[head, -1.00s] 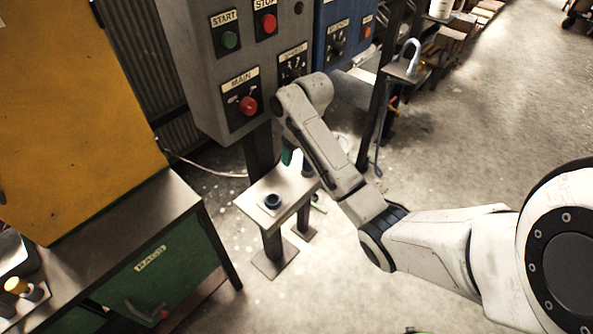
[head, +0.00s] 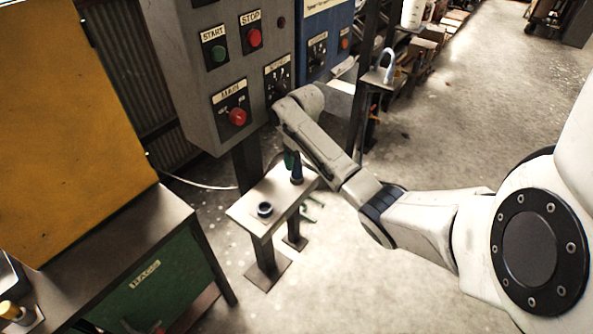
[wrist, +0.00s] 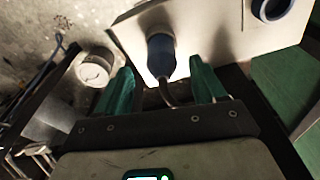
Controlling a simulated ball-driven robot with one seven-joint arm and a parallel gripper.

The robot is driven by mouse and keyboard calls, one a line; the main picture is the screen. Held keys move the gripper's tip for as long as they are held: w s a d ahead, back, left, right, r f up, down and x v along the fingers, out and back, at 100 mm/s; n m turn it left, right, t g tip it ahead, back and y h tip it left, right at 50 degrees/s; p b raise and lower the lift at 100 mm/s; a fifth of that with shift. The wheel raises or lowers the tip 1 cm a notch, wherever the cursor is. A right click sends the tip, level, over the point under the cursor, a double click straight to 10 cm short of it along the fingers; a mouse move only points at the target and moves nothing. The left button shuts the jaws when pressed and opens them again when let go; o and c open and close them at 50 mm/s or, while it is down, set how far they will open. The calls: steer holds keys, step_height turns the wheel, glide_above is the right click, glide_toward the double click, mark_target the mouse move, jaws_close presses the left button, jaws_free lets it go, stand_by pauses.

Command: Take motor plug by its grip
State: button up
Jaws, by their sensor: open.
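The motor plug (head: 297,168), dark blue with a cable, stands near the back right edge of a small pale stand (head: 243,213). In the wrist view the plug (wrist: 161,54) shows between my two green fingers, with its cable running toward my gripper's base. My gripper (wrist: 160,72) is open, with a visible gap on both sides of the plug. In the head view my gripper (head: 289,160) is partly hidden behind my arm, close beside the plug. A round dark socket (head: 264,210) sits on the stand's front part; it also shows in the wrist view (wrist: 272,8).
A grey control box (head: 205,70) with labelled switches rises behind the stand, with a blue box (head: 322,50) beside it. A green workbench (head: 165,270) and a yellow cabinet (head: 70,120) are at left. A padlock-shaped item (head: 386,68) stands at right. The floor at right is open.

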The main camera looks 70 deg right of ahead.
mark_target(297, 167)
steer(key=shift+w+f, duration=0.15)
steer(key=shift+f, duration=1.05)
steer(key=shift+w+f, duration=0.1)
steer(key=shift+f, duration=1.05)
steer(key=shift+c, duration=0.4)
steer(key=c, duration=1)
steer(key=shift+r, duration=0.1)
